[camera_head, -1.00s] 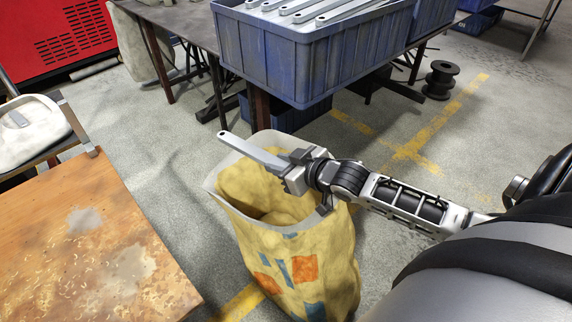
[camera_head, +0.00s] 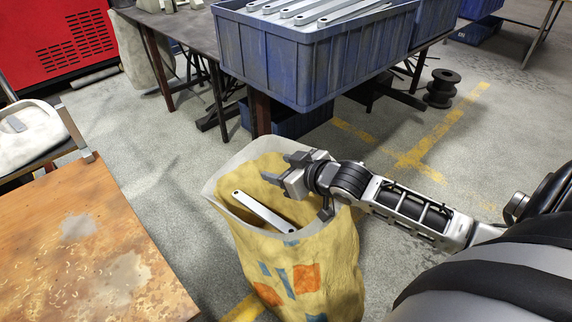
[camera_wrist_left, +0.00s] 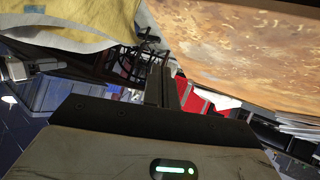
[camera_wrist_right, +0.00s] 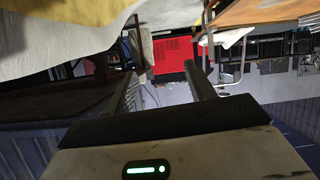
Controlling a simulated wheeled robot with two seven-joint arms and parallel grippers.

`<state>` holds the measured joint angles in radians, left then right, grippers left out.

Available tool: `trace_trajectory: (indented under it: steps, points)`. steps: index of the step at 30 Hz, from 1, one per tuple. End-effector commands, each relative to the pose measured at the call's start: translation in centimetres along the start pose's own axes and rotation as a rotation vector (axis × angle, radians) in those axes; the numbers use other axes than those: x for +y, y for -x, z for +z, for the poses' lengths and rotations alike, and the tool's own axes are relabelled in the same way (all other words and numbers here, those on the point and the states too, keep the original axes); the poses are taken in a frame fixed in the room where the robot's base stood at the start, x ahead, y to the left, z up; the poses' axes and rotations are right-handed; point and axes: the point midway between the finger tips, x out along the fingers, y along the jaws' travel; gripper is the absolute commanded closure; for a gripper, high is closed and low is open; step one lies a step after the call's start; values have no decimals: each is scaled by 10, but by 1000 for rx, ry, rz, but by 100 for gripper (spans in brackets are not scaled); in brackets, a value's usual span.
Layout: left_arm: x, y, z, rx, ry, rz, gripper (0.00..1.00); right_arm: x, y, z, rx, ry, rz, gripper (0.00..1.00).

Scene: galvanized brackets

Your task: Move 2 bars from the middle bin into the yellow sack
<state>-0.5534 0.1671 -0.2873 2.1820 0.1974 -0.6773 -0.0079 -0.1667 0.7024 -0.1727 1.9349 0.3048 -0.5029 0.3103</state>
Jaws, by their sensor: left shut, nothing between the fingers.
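The yellow sack (camera_head: 335,255) stands open on the floor in the head view, with a pale rim. One grey bar (camera_head: 263,212) lies tilted inside its mouth, apart from my gripper. My right gripper (camera_head: 276,174) is over the sack's mouth, open and empty; its spread fingers also show in the right wrist view (camera_wrist_right: 166,85). A blue bin (camera_head: 285,62) on the table holds several bars (camera_head: 335,12). My left gripper (camera_wrist_left: 160,82) is shut and empty in the left wrist view, with yellow sack cloth (camera_wrist_left: 70,22) at upper left. It is outside the head view.
A rusty orange tabletop (camera_head: 85,235) is at the left, close to the sack. A dark table (camera_head: 180,28) carries the bin, with another blue bin (camera_head: 432,22) to its right. A black spool (camera_head: 441,88) stands on the floor.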

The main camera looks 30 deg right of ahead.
Motion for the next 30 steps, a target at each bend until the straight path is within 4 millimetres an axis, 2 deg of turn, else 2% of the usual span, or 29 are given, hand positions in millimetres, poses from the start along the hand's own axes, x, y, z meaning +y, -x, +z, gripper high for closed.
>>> trace_trajectory:
  steps: [1, 3, 8, 11, 14, 16, 18, 30]
  points:
    - [-2, -5, 8, -1, 0, 0, 100, -11, -27, 78, -27, -64, -43, 46]
    - [-2, -5, 8, -2, 0, 0, 100, -12, -27, 79, -32, -64, -43, 46]
    - [-1, -2, 6, -4, 0, 0, 100, -13, -22, 75, -29, -61, -46, 46]
    - [0, 2, 2, -14, -2, -2, 100, -14, -10, 68, -26, -56, -46, 46]
    - [-2, 5, 4, -42, -2, -14, 100, -15, 11, 62, -27, -50, -43, 46]
    - [-4, 13, -2, -26, -2, -28, 100, -13, 28, 57, -29, -46, -36, 46]
    - [-4, 26, -14, 12, 4, -43, 100, -10, 46, 53, -30, -42, -26, 46]
    - [0, 72, -66, 127, -17, -86, 100, -5, 140, 10, 7, -7, 0, 46]
